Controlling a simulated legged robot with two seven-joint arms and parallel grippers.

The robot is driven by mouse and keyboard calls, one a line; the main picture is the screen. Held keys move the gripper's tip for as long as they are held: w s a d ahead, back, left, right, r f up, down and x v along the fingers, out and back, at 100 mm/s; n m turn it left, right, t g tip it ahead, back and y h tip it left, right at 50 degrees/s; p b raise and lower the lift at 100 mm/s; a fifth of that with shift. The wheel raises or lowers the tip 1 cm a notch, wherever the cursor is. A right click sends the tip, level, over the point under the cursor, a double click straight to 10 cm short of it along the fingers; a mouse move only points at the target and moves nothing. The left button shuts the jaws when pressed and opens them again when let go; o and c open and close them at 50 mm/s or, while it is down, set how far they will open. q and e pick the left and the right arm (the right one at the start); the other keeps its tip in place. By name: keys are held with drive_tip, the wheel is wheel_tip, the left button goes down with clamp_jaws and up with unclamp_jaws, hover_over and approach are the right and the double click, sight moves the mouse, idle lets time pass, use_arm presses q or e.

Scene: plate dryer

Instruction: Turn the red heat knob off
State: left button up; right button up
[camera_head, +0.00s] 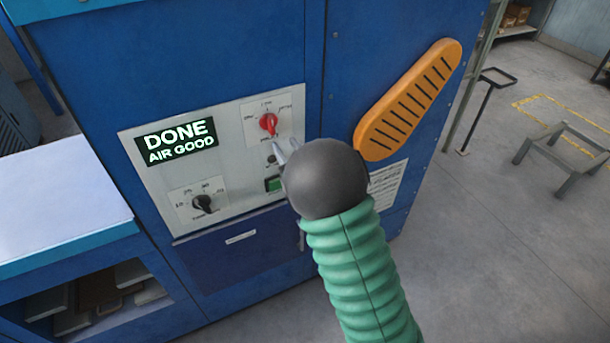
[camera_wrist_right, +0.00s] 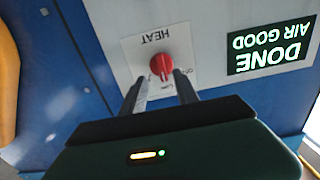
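The red heat knob (camera_head: 268,122) is on the light grey control panel (camera_head: 240,118) of the blue machine. In the right wrist view the red knob (camera_wrist_right: 161,65) sits on a white plate marked HEAT, just beyond my fingertips. My right gripper (camera_head: 284,150) is just below the knob in the head view, its fingers pointing at the panel. In the right wrist view the two fingers of my right gripper (camera_wrist_right: 160,88) are apart with nothing between them. Contact with the knob cannot be seen. My left gripper is not in view.
A lit display (camera_head: 180,140) reads DONE AIR GOOD. A black knob (camera_head: 203,203) and a green button (camera_head: 273,184) are lower on the panel. An orange slotted handle (camera_head: 408,100) is on the machine's right. A white-topped bench (camera_head: 60,205) stands at left.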

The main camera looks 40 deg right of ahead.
drive_tip(key=p+v, duration=1)
drive_tip(key=v, duration=0.1)
drive_tip(key=shift+s, duration=0.3)
idle(0.8)
drive_tip(key=shift+d, duration=0.15)
